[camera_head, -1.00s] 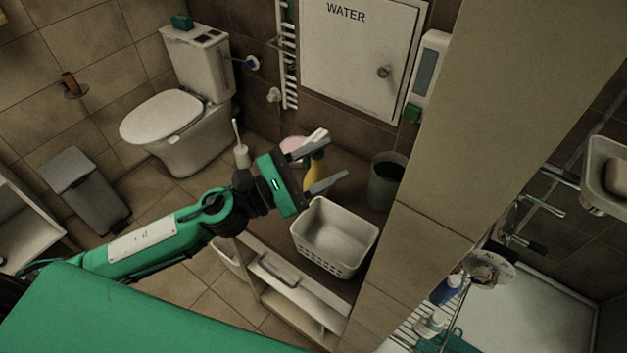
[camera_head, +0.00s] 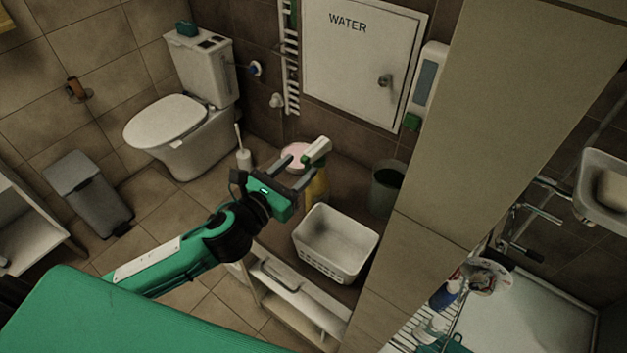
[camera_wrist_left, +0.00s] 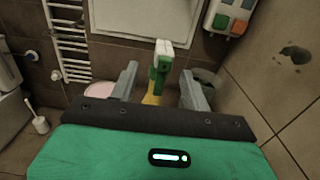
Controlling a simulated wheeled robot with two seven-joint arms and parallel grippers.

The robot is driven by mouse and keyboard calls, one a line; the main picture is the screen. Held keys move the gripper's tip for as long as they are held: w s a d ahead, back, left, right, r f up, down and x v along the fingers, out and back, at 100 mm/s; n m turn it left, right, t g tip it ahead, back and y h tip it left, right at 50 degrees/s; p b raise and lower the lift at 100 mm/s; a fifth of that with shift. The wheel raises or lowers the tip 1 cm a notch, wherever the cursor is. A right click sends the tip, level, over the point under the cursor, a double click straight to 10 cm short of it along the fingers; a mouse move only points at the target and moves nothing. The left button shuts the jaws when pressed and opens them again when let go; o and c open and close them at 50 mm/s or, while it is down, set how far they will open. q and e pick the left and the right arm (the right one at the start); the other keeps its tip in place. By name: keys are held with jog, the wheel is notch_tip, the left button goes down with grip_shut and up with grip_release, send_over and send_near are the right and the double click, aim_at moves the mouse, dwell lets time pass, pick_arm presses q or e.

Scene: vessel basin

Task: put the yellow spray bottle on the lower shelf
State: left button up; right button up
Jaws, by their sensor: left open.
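The yellow spray bottle (camera_head: 318,186) has a white and green spray head and stands upright on the brown surface behind the white basket. In the left wrist view its head (camera_wrist_left: 162,68) shows between the two fingers, with its lower body hidden by my gripper. My left gripper (camera_head: 304,167) is open, with one finger on each side of the bottle near its upper part; I cannot tell whether they touch it. A low white cabinet (camera_head: 290,297) with an open compartment stands below the basket; its inside is mostly hidden. My right gripper is out of view.
The white basket (camera_head: 335,242) stands close in front of the bottle. A dark bin (camera_head: 386,190) is to its right and a pink round item (camera_head: 296,157) behind it. A tiled wall edge (camera_head: 430,240) rises at right. A toilet brush (camera_head: 243,157) stands at left.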

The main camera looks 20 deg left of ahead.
aim_at(318, 152)
pick_arm(q)
jog(key=shift+x, duration=1.15)
jog(key=p+x, duration=0.2)
jog(key=x, duration=0.2)
jog(key=shift+w+d+p, duration=0.15)
jog(key=shift+w+p, duration=0.1)
jog(key=shift+p, duration=0.05)
jog(key=shift+w+d+f, duration=0.15)
jog(key=shift+w+f, duration=0.05)
jog(key=shift+w, duration=0.1)
jog(key=shift+c, duration=0.2)
grip_shut()
